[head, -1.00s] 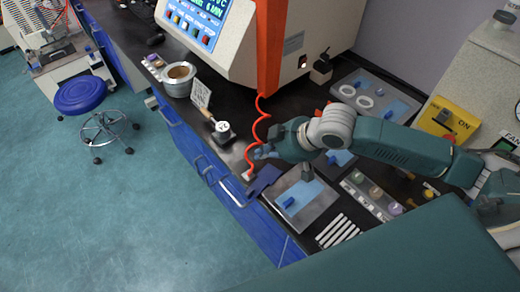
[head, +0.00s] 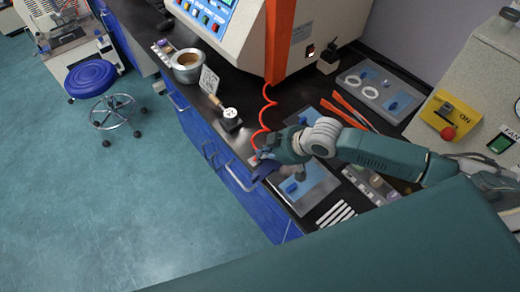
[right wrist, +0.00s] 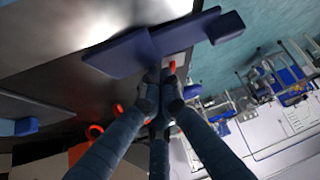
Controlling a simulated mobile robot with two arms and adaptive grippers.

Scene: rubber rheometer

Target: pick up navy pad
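The navy pad (head: 264,169) lies at the counter's front edge, left of the grey tray with a light blue sheet. My right gripper (head: 263,155) is low at the pad, partly covering it. In the right wrist view the navy pad (right wrist: 118,54) is a flat plate with a raised bar and an end block. There my right fingertips (right wrist: 162,76) are close together and overlap the pad's near edge. I cannot tell whether they pinch it or only sit beside it. My left gripper is not in view.
The grey tray (head: 304,204) holds a blue block, with white strips (head: 336,214) in front. A red coiled cord (head: 265,117) hangs beside my gripper. Orange-handled tools (head: 350,110) lie behind my arm.

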